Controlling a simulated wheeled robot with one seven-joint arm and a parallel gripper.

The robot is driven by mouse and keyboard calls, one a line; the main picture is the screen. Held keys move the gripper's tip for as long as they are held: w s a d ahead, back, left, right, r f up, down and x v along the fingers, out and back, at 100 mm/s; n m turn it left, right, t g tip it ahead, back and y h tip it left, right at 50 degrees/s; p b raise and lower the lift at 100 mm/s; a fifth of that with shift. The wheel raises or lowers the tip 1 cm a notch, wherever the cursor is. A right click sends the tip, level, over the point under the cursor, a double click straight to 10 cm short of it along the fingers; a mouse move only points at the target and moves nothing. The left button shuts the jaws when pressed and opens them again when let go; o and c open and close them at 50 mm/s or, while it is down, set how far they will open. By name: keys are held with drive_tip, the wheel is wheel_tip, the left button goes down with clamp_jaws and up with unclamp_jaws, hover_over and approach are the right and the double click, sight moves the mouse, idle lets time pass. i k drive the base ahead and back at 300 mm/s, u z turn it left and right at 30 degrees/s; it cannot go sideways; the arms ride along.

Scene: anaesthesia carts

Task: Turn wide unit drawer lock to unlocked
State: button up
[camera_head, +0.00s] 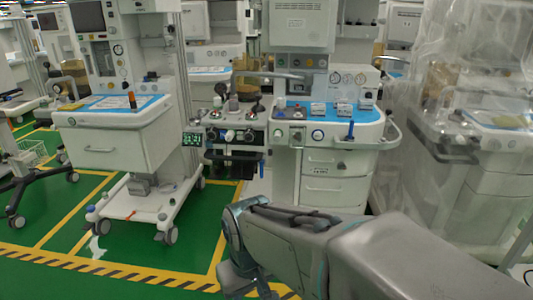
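The wide unit (312,131) appears to be the white cart in the middle, with a blue worktop (368,115) and stacked drawers. Its upper drawer (323,159) and lower drawer (345,192) look shut. The drawer lock is too small to make out, so I cannot tell its position. My arm reaches in from the lower right, in front of the cart's lower part, and bends downward near the bottom edge.
Another white cart (125,152) on casters stands at the left. A plastic-draped machine (465,150) stands close on the right. Green floor (195,240) with yellow lines is open at the lower left. A control panel (235,135) juts out left of the drawers.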

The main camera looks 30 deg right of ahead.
sight(341, 165)
drive_tip(key=z, duration=0.4)
drive_tip(key=i, duration=0.8)
drive_tip(key=z, duration=1)
drive_tip(key=i, duration=0.3)
drive_tip(key=z, duration=0.3)
